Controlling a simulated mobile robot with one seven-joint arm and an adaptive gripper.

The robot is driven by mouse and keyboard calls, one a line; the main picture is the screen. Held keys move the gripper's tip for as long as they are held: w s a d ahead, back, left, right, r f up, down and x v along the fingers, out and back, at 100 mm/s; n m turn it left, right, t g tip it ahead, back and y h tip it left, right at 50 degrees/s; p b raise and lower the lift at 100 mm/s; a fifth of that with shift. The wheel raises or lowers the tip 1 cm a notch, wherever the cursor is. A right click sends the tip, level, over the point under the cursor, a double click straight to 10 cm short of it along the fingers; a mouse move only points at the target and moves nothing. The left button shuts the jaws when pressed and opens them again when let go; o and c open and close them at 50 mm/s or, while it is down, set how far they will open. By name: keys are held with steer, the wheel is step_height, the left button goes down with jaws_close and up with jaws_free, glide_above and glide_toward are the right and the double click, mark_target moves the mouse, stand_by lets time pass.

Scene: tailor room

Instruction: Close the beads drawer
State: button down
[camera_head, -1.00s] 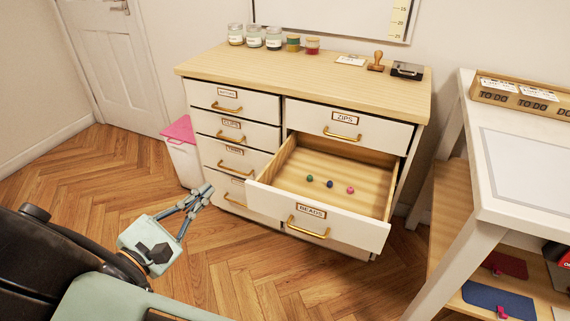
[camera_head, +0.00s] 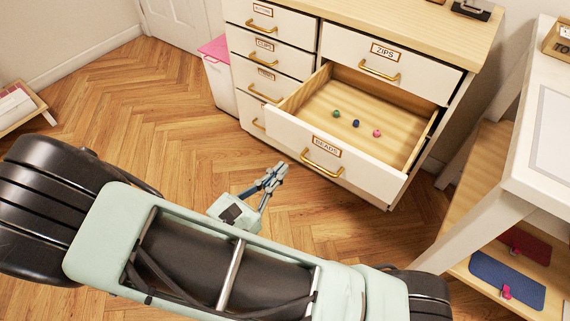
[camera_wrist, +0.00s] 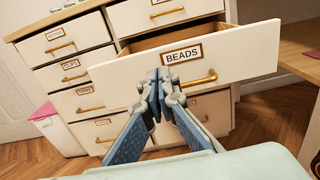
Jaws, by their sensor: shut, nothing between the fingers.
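The beads drawer (camera_head: 372,160) is pulled well out of the white cabinet (camera_head: 392,24), in the right column below the zips drawer (camera_head: 386,62). Three small beads lie on its floor: green (camera_head: 336,114), blue (camera_head: 356,123) and pink (camera_head: 376,133). Its front bears a BEADS label (camera_wrist: 183,55) and a brass handle (camera_head: 321,162). My gripper (camera_head: 272,172) is shut and empty, in front of the drawer and left of its handle. In the wrist view my fingertips (camera_wrist: 160,80) overlap the drawer front below the label; I cannot tell whether they touch it.
Several shut drawers fill the left column. A pink-lidded white bin (camera_head: 215,75) stands left of the cabinet. A white table (camera_head: 545,170) with a low shelf stands at the right. The wooden floor (camera_head: 160,120) at left is clear.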

mark_target(314, 134)
steer(key=b+x, duration=0.3)
steer(key=x, duration=0.8)
steer(key=shift+w+d, duration=0.2)
steer(key=shift+w, duration=0.1)
steer(key=shift+w, duration=0.1)
